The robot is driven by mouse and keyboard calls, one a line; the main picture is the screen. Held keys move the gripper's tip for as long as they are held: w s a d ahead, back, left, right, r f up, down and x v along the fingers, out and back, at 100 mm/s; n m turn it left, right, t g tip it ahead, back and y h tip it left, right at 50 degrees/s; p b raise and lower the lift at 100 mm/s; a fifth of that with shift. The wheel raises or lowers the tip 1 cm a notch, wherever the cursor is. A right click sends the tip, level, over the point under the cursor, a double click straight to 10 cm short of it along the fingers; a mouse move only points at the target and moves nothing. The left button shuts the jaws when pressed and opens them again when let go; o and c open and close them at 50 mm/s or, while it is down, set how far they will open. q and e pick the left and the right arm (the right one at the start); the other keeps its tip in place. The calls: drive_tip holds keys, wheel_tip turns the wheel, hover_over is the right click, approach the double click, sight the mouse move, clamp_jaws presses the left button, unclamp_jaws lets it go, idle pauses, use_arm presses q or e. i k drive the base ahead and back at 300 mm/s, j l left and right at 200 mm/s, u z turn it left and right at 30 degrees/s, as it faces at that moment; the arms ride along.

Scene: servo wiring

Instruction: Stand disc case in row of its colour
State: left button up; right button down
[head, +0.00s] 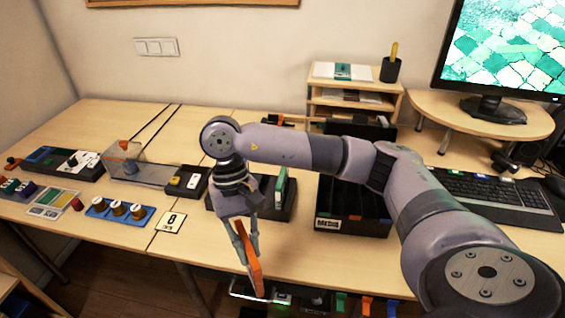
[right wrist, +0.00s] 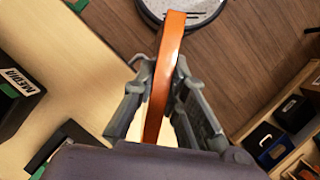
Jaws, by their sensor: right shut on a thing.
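An orange disc case (head: 255,272) hangs tilted below my right gripper (head: 246,228), in front of the table's front edge. In the right wrist view the orange case (right wrist: 167,70) stands edge-on between the two fingers of the right gripper (right wrist: 158,88), which is shut on it. A black rack (head: 284,212) on the table behind the gripper holds a green and white case (head: 281,188); my arm hides part of this rack. A black slotted box (head: 352,222) with a white label stands to its right. My left gripper is not in view.
A clear box (head: 140,172), a blue tray with knobs (head: 120,211) and a number card (head: 172,222) lie on the left. A keyboard (head: 490,198) is at the right. Several coloured things (head: 341,302) show below the front edge. The right wrist view shows bins (right wrist: 268,143) on a low shelf.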

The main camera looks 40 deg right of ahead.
sight(351, 213)
drive_tip(key=i+j+z, duration=0.2)
drive_tip(key=i+z, duration=0.35)
drive_tip(key=z, duration=1.15)
